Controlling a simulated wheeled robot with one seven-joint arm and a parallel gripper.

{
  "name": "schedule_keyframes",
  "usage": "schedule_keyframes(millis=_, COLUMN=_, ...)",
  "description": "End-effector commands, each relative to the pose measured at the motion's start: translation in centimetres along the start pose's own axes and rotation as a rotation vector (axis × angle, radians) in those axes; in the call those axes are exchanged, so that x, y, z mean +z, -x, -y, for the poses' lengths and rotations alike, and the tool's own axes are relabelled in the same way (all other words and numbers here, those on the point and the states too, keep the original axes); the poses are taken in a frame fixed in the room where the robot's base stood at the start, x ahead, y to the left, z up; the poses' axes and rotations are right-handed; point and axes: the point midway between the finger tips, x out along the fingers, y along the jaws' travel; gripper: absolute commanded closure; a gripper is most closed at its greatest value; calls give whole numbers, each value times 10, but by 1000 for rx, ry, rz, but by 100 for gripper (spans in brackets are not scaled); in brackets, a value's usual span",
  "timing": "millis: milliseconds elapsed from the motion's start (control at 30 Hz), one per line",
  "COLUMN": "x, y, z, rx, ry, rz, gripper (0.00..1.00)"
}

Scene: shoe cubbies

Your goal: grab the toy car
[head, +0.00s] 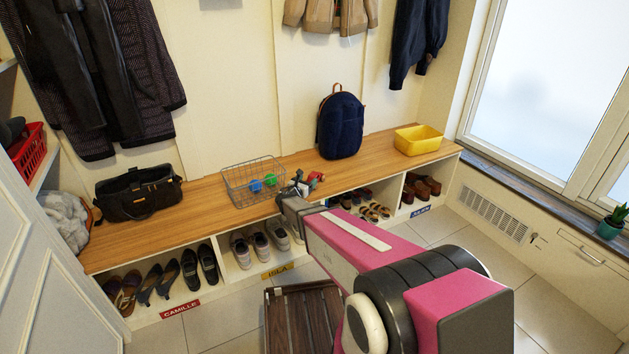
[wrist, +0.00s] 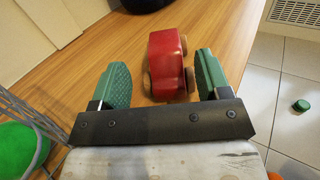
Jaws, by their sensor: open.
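The toy car (wrist: 166,58) is red with wooden-looking wheels and rests on the wooden bench top. In the wrist view it lies between and just ahead of the two green fingers of my gripper (wrist: 163,85), nearer the right finger. The gripper is open, with a gap on each side of the car. In the head view the car (head: 316,178) shows small on the bench near its front edge, just beyond my gripper (head: 299,184), and is partly hidden by it.
A wire basket (head: 228,187) with a blue and a green ball stands left of my gripper. A navy backpack (head: 341,125) and a yellow bin (head: 418,145) stand further right on the bench (head: 205,208). Shoes fill the cubbies below. A small green object (wrist: 301,105) lies on the floor.

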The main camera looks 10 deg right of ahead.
Motion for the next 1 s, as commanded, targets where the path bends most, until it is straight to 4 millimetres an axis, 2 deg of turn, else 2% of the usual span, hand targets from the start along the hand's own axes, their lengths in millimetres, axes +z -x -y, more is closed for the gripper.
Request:
schedule_keyframes(millis=233, x=-2, y=-36, z=4, rx=-1, ry=-1, rz=0, gripper=30)
schedule_keyframes(millis=533, x=-2, y=-41, z=5, rx=0, ry=-1, rz=0, gripper=30)
schedule_keyframes(millis=700, x=-2, y=-41, z=5, rx=0, ry=-1, rz=0, gripper=85)
schedule_keyframes(millis=1000, x=0, y=-41, z=5, rx=-1, ry=-1, rz=1, gripper=85)
